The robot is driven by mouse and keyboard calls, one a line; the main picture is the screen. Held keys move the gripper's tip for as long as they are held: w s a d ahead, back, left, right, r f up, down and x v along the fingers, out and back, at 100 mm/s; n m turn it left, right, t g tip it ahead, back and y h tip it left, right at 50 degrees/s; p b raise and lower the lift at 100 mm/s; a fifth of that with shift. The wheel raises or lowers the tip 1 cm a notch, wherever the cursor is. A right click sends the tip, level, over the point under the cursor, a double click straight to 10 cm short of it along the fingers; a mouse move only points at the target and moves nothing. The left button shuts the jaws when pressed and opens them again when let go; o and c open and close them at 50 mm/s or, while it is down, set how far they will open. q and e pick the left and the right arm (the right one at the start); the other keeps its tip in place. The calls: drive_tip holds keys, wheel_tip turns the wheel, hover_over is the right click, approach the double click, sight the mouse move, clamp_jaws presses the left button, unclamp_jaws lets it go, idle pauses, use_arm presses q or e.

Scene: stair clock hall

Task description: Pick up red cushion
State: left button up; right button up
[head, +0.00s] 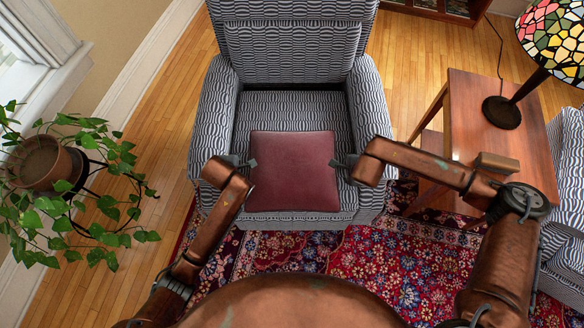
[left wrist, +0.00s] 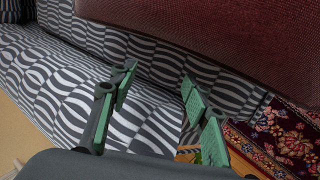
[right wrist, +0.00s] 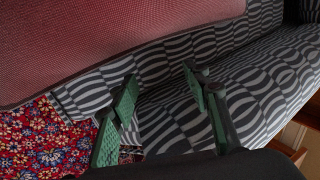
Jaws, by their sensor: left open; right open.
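The red cushion (head: 293,171) lies on the seat of a patterned armchair (head: 290,62). My left gripper (head: 248,164) is at the cushion's left side and my right gripper (head: 338,164) is at its right side. In the left wrist view the cushion (left wrist: 230,35) spans the top, beyond the open green-padded fingers (left wrist: 158,90). In the right wrist view the cushion (right wrist: 110,45) fills the upper left, beyond the open fingers (right wrist: 160,88). Nothing is between either pair of fingers. Whether the fingers touch the cushion I cannot tell.
The chair's armrests flank both grippers. A wooden side table (head: 490,130) with a stained-glass lamp (head: 553,40) stands on the right, beside another patterned seat (head: 566,190). A potted plant (head: 40,165) on a stand is at the left. A patterned rug (head: 390,265) covers the floor in front.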

use_arm(q)
drive_tip(key=x, duration=0.2)
drive_tip(key=shift+w+f, duration=0.15)
drive_tip(key=shift+f, duration=0.15)
use_arm(e)
drive_tip(key=x, duration=0.2)
drive_tip(key=shift+w+f, duration=0.15)
drive_tip(key=shift+f, duration=0.15)
use_arm(q)
drive_tip(key=shift+w+d+f, duration=0.15)
drive_tip(key=shift+d, duration=0.15)
use_arm(e)
drive_tip(key=shift+w+a+f, duration=0.1)
drive_tip(key=shift+a+f, duration=0.05)
drive_tip(key=shift+a, duration=0.15)
use_arm(q)
drive_tip(key=shift+d, duration=0.45)
use_arm(e)
drive_tip(key=shift+a, duration=0.45)
use_arm(q)
drive_tip(key=shift+d, duration=0.1)
use_arm(e)
drive_tip(key=shift+a, duration=0.1)
